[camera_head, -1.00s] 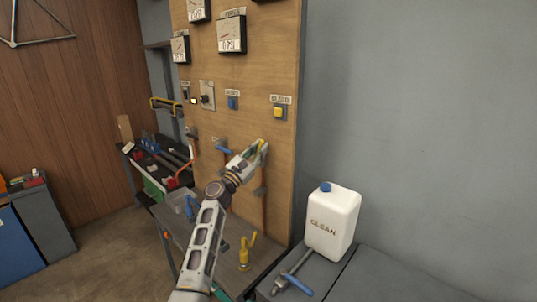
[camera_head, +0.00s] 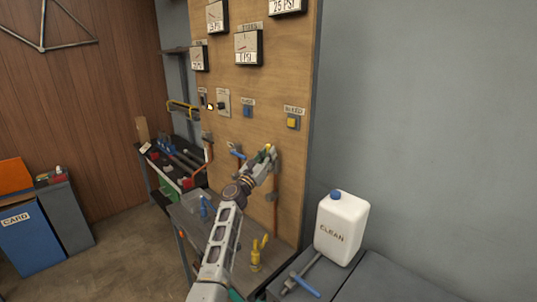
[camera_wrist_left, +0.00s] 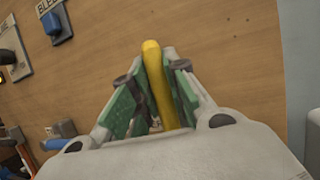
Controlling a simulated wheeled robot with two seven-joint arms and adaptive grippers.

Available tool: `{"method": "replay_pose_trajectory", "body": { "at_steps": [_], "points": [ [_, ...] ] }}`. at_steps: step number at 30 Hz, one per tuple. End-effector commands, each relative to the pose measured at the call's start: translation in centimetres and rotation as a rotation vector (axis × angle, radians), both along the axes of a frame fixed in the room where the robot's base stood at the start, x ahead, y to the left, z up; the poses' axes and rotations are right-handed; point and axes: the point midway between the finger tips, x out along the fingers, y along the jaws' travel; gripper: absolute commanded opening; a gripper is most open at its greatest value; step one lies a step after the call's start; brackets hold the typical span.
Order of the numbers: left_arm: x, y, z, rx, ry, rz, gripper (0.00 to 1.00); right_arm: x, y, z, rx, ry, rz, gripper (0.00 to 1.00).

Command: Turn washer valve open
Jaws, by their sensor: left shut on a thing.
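A yellow valve handle (camera_wrist_left: 158,75) stands between the green-padded fingers of my left gripper (camera_wrist_left: 155,62) in the left wrist view. In the head view my left gripper (camera_head: 267,154) is at the wooden panel, shut on this handle, of which only a little yellow shows. A copper pipe (camera_head: 275,215) runs down below it. A second valve with a blue handle (camera_head: 237,155) is just to the left of the gripper; its blue handle also shows in the wrist view (camera_wrist_left: 55,144). I cannot read a valve label. My right gripper is not in view.
Gauges (camera_head: 248,47) hang on the panel (camera_head: 285,80) above blue (camera_head: 247,111) and yellow (camera_head: 292,122) buttons. A white CLEAN jug (camera_head: 341,228) and a blue-handled tool (camera_head: 303,284) are on the right. A yellow bottle-like object (camera_head: 256,254) stands on the bench beside my arm.

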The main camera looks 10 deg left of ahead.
Motion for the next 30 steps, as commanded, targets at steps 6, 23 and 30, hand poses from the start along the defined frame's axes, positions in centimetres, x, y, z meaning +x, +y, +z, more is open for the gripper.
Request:
{"method": "replay_pose_trajectory", "body": {
  "at_steps": [6,23,30],
  "points": [
    [0.0,0.0,0.5,-0.005,-0.005,0.001,0.0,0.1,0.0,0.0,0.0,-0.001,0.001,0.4],
    [0.0,0.0,0.2,-0.002,-0.002,0.001,0.38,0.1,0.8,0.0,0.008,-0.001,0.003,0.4],
    [-0.4,0.2,-0.1,-0.002,-0.001,0.001,0.38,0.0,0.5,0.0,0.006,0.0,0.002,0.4]
  ]
}}
